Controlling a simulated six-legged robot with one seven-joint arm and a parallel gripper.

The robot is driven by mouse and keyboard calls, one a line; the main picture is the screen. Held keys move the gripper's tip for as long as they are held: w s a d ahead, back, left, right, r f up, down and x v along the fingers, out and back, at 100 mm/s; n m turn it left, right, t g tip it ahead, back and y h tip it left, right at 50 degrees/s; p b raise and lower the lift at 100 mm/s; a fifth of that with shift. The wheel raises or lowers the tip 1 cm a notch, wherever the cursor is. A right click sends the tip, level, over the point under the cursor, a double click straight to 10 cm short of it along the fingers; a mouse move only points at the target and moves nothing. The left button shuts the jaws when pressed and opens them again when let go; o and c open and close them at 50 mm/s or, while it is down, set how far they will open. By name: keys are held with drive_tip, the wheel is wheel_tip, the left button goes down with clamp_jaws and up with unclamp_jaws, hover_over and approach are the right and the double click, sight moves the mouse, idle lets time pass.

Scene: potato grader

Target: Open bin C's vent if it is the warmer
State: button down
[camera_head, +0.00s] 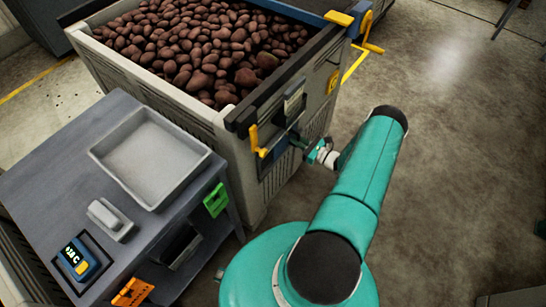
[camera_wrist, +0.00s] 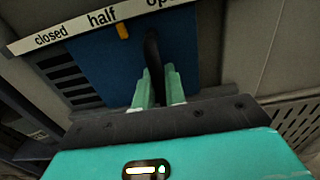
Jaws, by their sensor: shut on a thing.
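A large crate (camera_head: 160,85) full of potatoes stands at the upper middle of the head view; no letter naming it is readable. Its front carries a blue vent panel (camera_wrist: 105,65). The strip (camera_wrist: 90,25) above it reads "closed", "half" and a cut-off "op...".
The grey bench (camera_head: 60,190) at left holds an empty tray (camera_head: 150,155) and a small grey device (camera_head: 110,219). Green (camera_head: 216,200) and orange (camera_head: 133,292) tags hang at its edge. A yellow crank (camera_head: 372,40) juts from the crate's far corner.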

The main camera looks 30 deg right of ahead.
drive_tip(key=shift+w+d, duration=0.3)
drive_tip(key=shift+d, duration=0.55)
drive_tip(key=shift+w+d, duration=0.25)
drive_tip(key=shift+d, duration=0.65)
drive_tip(key=shift+w+d, duration=0.3)
drive_tip(key=shift+d, duration=0.55)
drive_tip(key=c, duration=0.8)
unclamp_jaws()
drive_tip(key=v, duration=2.3)
drive_tip(key=shift+a+r, duration=0.1)
